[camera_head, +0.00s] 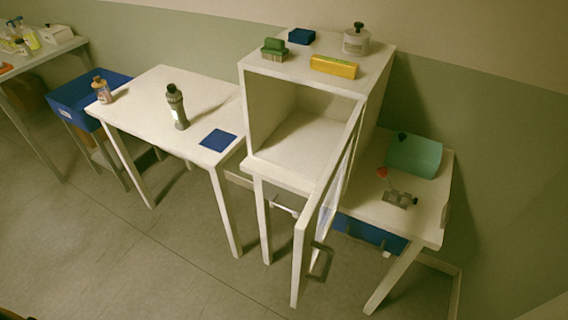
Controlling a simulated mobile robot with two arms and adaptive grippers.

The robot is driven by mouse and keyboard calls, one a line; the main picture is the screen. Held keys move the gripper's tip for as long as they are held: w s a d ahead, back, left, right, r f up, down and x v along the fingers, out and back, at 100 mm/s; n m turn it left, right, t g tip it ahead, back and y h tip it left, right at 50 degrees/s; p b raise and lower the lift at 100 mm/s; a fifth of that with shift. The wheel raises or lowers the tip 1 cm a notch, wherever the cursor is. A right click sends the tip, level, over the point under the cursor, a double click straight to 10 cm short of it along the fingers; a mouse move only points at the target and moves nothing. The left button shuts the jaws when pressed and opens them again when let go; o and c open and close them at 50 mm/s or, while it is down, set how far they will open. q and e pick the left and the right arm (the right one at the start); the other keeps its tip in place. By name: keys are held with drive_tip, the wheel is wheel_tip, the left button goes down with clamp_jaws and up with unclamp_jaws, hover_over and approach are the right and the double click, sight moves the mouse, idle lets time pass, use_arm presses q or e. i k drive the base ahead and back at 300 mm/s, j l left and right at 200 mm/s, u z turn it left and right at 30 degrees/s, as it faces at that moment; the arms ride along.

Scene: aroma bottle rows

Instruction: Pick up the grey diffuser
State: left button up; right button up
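A grey bottle with a dark cap and a pale label (177,108) stands upright on the white table (150,84); it looks like the grey diffuser. A flat blue square (218,140) lies to its right on the same table. A small pinkish bottle with a brown cap (102,92) stands at the table's left corner. Neither of my grippers is in view.
A white open cabinet (247,105) stands right of the table, its door (304,232) swung open toward the front. A low table holds a teal box (416,155). A blue bin (75,95) stands left. Front floor is clear.

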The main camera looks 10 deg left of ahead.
sight(175, 101)
drive_tip(key=i+j, duration=0.15)
drive_tip(key=j, duration=0.2)
drive_tip(key=i+j, duration=0.15)
drive_tip(key=j, duration=0.2)
drive_tip(key=i+j, duration=0.15)
drive_tip(key=j, duration=0.15)
drive_tip(key=i+j, duration=0.1)
drive_tip(key=j, duration=0.25)
